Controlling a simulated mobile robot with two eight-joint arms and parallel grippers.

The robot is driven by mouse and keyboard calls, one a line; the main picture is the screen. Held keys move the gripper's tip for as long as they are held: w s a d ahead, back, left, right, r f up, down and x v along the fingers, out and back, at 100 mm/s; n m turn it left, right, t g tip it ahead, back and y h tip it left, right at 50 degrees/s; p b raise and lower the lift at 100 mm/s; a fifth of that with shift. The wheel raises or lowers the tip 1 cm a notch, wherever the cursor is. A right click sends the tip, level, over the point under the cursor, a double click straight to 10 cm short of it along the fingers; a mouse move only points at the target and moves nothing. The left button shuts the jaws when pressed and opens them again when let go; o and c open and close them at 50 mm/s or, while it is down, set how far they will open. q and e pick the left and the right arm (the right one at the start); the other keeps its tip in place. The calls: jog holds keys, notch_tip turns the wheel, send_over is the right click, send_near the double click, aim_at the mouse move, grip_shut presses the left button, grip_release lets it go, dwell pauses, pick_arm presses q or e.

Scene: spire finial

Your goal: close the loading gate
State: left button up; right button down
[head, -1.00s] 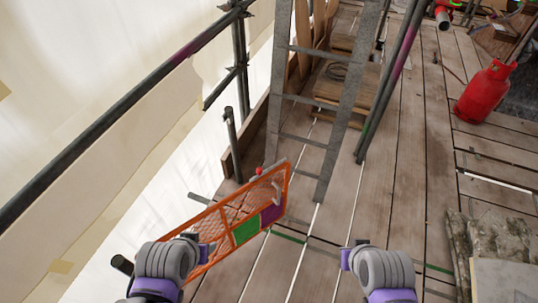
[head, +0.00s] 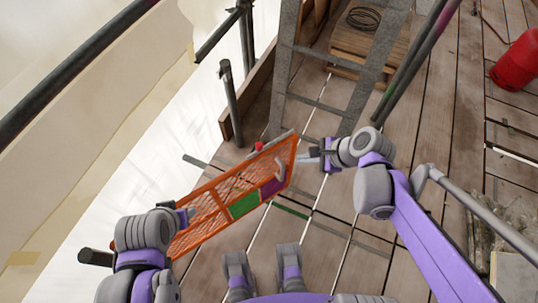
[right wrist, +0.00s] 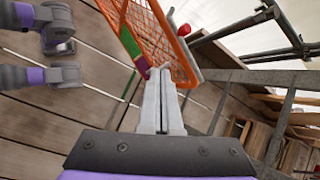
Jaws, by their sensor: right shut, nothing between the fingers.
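The loading gate (head: 205,203) is an orange mesh panel with a green and a purple plate. It stands low and slanted across the boards in the head view, its right end apart from the short upright post (head: 230,105). A grey handle (head: 281,168) and a red knob (head: 258,146) show near that end. My right gripper (head: 303,156) is shut and empty, its tips close beside the gate's right end; contact is unclear. The gate (right wrist: 150,35) also shows beyond its fingers in the right wrist view. My left gripper (head: 187,216) is near the gate's left part, its jaw unclear.
A grey ladder (head: 365,70) stands beyond the gate, with a dark pole to its right. A coiled cable (head: 363,18) lies on a wooden stack (head: 355,50) behind it. The boards between are mostly clear.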

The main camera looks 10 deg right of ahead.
pick_arm(q)
notch_tip(320, 180, down, 8)
jog(key=b, duration=0.5)
jog(key=shift+w+r, duration=0.2)
jog(key=shift+w, duration=0.1)
pick_arm(e)
jog(key=w+a+f+m+y, duration=0.1)
jog(key=w+a+f+m, duration=0.5)
jog(key=w+f, duration=0.4)
jog(key=shift+w+a+f+t+y, duration=0.3)
jog(key=shift+w+a+f+t, duration=0.15)
jog(key=shift+a, duration=0.4)
jog(key=shift+s, duration=0.1)
